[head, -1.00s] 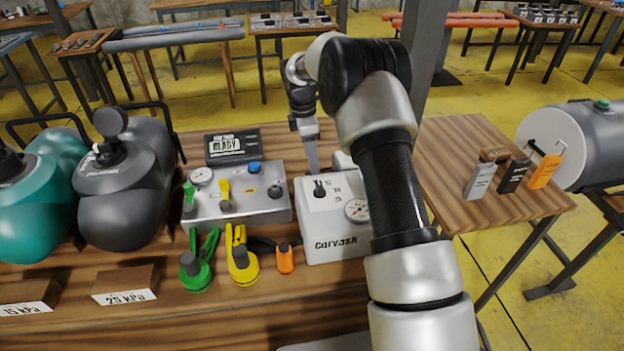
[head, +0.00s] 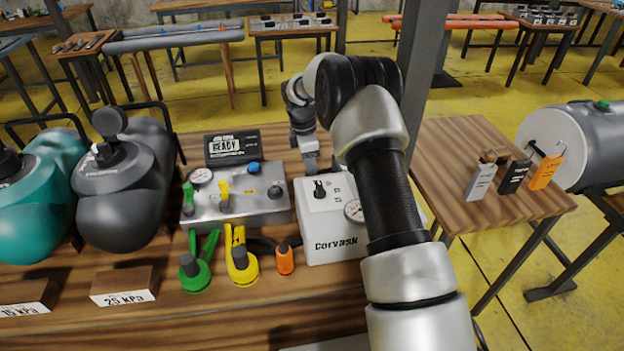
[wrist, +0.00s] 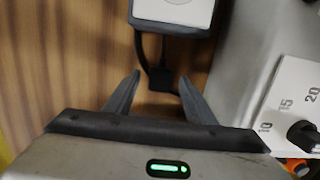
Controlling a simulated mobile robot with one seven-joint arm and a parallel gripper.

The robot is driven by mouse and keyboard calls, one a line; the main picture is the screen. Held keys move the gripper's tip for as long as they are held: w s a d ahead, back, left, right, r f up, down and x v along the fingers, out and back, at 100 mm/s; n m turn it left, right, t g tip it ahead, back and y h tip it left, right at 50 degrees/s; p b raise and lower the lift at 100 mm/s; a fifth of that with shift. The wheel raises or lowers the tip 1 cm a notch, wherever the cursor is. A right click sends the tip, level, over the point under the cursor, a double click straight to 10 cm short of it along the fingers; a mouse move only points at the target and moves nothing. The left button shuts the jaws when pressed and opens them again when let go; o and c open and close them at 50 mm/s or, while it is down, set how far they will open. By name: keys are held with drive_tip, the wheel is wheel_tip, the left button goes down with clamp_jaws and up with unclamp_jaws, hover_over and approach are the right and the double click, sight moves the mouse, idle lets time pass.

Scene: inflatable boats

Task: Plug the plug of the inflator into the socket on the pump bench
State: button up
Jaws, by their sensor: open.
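The inflator is a white box marked Corvask (head: 330,248) with a dial knob and a gauge, on the wooden bench. Its side also shows at the right of the wrist view (wrist: 235,50). My gripper (head: 311,170) points down behind it; the inflator hides the fingertips in the head view. In the wrist view my gripper (wrist: 160,77) is open. A small dark block on a black cable, which looks like the plug (wrist: 163,82), lies between or just beyond the fingertips. A grey-rimmed box with a light face (wrist: 172,14) is above it; I cannot tell whether it is the socket.
A metal panel (head: 235,207) with a gauge and coloured knobs stands left of the inflator, a READY display (head: 232,147) behind it. Green (head: 194,272), yellow (head: 242,268) and orange (head: 285,260) fittings lie in front. Grey (head: 125,195) and teal (head: 40,205) inflatables stand at left.

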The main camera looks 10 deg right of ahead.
drive_tip(key=c, duration=1.1)
wheel_tip(320, 180, up, 10)
drive_tip(key=shift+p, duration=0.55)
drive_tip(key=shift+r, duration=0.1)
